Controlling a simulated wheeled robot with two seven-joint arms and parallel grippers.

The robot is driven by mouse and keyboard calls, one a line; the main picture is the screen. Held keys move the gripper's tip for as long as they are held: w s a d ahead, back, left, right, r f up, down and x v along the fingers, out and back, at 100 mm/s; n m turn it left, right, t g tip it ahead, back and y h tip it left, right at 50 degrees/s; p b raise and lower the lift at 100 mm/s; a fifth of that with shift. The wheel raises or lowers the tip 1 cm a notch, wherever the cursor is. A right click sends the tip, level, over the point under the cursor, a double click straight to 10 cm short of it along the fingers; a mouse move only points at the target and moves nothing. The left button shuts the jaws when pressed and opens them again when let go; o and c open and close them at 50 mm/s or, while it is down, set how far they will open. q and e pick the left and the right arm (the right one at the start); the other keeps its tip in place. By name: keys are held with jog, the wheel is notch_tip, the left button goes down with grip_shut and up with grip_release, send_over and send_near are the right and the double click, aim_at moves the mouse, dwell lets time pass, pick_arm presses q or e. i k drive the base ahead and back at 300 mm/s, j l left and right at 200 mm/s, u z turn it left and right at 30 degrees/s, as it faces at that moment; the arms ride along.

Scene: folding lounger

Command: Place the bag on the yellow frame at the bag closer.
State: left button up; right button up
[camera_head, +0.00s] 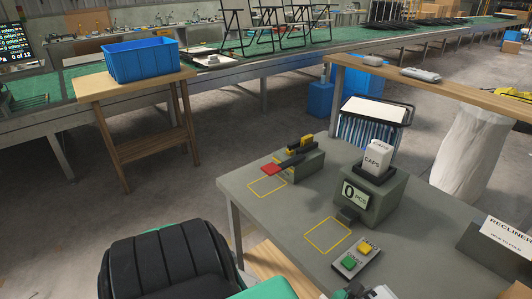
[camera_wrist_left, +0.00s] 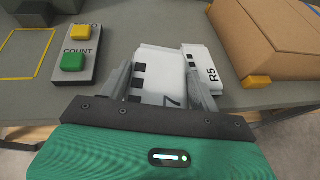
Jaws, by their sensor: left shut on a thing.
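My left gripper (camera_wrist_left: 160,84) is shut on a white bag (camera_wrist_left: 158,66) with black squares and a "7", in the left wrist view. I cannot tell whether this bag touches the table. A second white bag (camera_wrist_left: 203,68), marked "R5", lies close to its right. The bag closer (camera_head: 300,157), a grey block with red, black and yellow parts, stands at the far left of the grey table in the head view. The yellow frame (camera_head: 267,187) before it is empty. My left gripper is low in the head view, well nearer than that frame. My right gripper is in neither view.
A counter (camera_head: 373,200) reading 0 carries a white CAPS box (camera_head: 378,155). Another empty yellow frame (camera_head: 328,235) lies before it. A button panel (camera_head: 357,256) stands nearer. A cardboard box (camera_wrist_left: 275,40) sits right of the bags. The table between the two frames is clear.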

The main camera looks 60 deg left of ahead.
aim_at(267, 185)
jog(key=k+j+u, duration=0.2)
jog(key=j, duration=1.05)
jog(key=j+u, duration=0.25)
jog(key=j, duration=0.95)
